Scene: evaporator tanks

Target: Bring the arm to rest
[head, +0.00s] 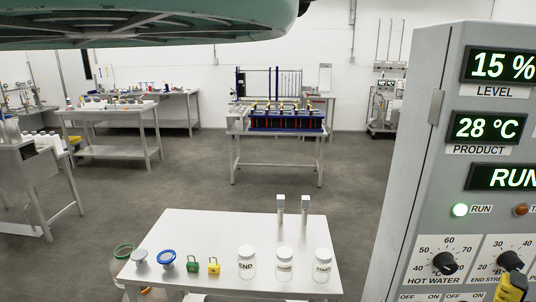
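I cannot make out my gripper or its fingertips in the head view, so its state is hidden from me. A small yellow and black shape (511,288) shows at the lower right, in front of the control panel (410,200). I cannot tell what it is. The panel fills the right side, with lit displays reading 15 % level and 28 °C product. The hot water knob (446,263) and a second knob (510,261) sit below.
A white table (220,235) stands close in front, bearing labelled jars (284,262), green (193,264) and yellow (214,266) padlocks, and a blue-rimmed round item (167,260). A teal body (150,25) hangs across the top left. Benches stand farther back; grey floor (190,185) lies open between.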

